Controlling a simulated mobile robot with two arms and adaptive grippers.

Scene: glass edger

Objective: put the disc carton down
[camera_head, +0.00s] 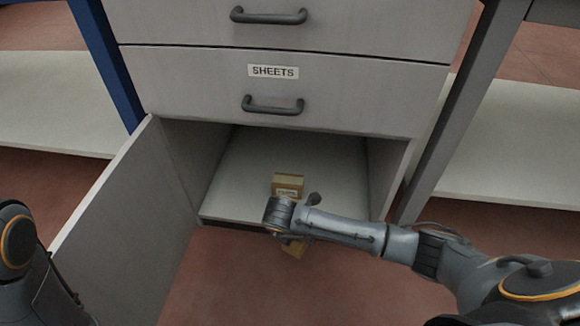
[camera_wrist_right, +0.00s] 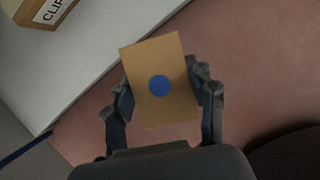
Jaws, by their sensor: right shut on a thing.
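The disc carton is a small brown box with a blue dot on its face (camera_wrist_right: 153,112). My right gripper (camera_wrist_right: 164,95) is shut on it, with a finger at each side. In the head view the carton (camera_head: 296,247) shows partly below my right gripper, mostly hidden by the wrist. It is held over the red floor just in front of the open cabinet's pale bottom shelf (camera_head: 240,185), outside its front edge. In the right wrist view it appears slightly tilted. My left arm shows at the left edge of the head view, but its gripper is out of view.
The cabinet door (camera_head: 130,225) is open at left. A SHEETS drawer (camera_head: 350,95) is shut above. Shelf room is clear beside the carton.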

